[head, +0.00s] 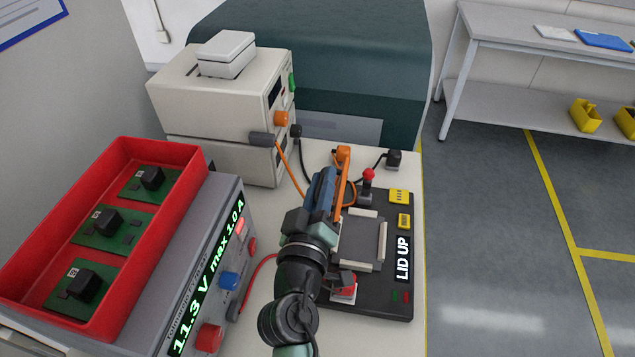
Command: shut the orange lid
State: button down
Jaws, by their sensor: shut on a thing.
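The orange lid (343,180) stands raised, seen almost edge-on, at the back left of a black test fixture (372,295). The fixture's label reads "LID UP". My gripper (331,181) comes up from the lower middle and is shut on the lid at its left side. The fingertips are partly hidden, so the exact grip spot is unclear. The grey bed (360,243) of the fixture lies open below and right of the lid, with pale rails around it.
A red-knobbed lever (368,176) stands just right of the lid. A red tray (190,160) with green boards sits left on a power supply (230,210) reading "11.3 V max 1.0 A". Stacked beige instruments (215,95) stand behind. Orange, black and red cables run near my arm.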

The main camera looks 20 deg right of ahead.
jog(key=s+d+f+m+b, duration=0.1)
jog(key=d+m+b, duration=0.1)
jog(key=s+d+f+m+b, duration=0.2)
jog(key=m, duration=0.1)
jog(key=s+d+f+m+b, duration=0.1)
jog(key=s+d+m+b, duration=0.1)
jog(key=d+b, duration=0.1)
jog(key=shift+d+f+m, duration=0.1)
jog(key=shift+f+m, duration=0.1)
jog(key=shift+m, duration=0.2)
jog(key=shift+r, duration=0.1)
dwell(0.4)
